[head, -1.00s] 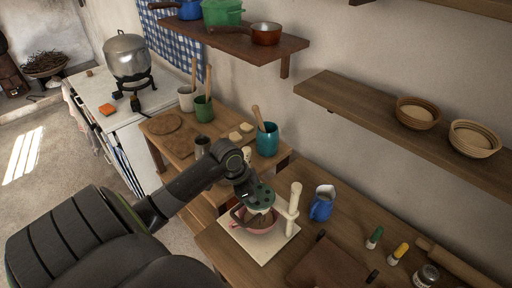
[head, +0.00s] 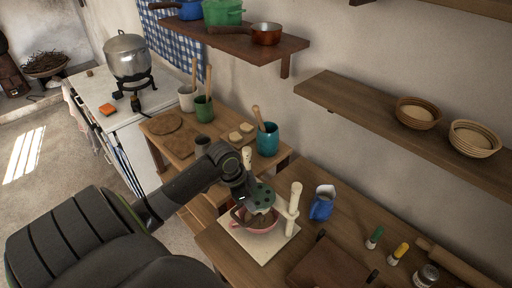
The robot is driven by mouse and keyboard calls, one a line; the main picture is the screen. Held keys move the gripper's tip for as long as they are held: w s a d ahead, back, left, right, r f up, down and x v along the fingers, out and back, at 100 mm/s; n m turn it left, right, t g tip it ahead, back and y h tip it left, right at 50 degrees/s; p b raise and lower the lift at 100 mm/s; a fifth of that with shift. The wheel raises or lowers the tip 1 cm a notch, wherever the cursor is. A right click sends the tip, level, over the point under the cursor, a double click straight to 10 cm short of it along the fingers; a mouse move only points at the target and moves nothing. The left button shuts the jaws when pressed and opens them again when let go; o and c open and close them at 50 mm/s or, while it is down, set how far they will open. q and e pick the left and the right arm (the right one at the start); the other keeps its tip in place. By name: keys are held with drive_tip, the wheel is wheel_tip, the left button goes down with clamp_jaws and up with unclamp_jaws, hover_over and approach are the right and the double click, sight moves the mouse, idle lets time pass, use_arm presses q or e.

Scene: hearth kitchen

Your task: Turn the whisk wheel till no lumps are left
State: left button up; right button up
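A cream stand (head: 294,211) on a pale base board (head: 279,245) stands beside the bowl. My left arm comes in from the left, and its gripper (head: 246,196) is at the wheel's left edge. The fingertips are largely hidden, so I cannot tell if they are shut on a handle. Lumps in the bowl are too small to tell. My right gripper is out of view.
A blue jug (head: 321,203) stands right of the stand. A brown board (head: 328,266), green and yellow small jars, a glass jar (head: 426,275) and a rolling pin (head: 452,262) lie to the right. A teal utensil pot (head: 267,139) stands behind. A shelf (head: 400,124) overhangs the back.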

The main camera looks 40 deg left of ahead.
use_arm(q)
wheel_tip(320, 180, up, 8)
idle(0.8)
idle(0.5)
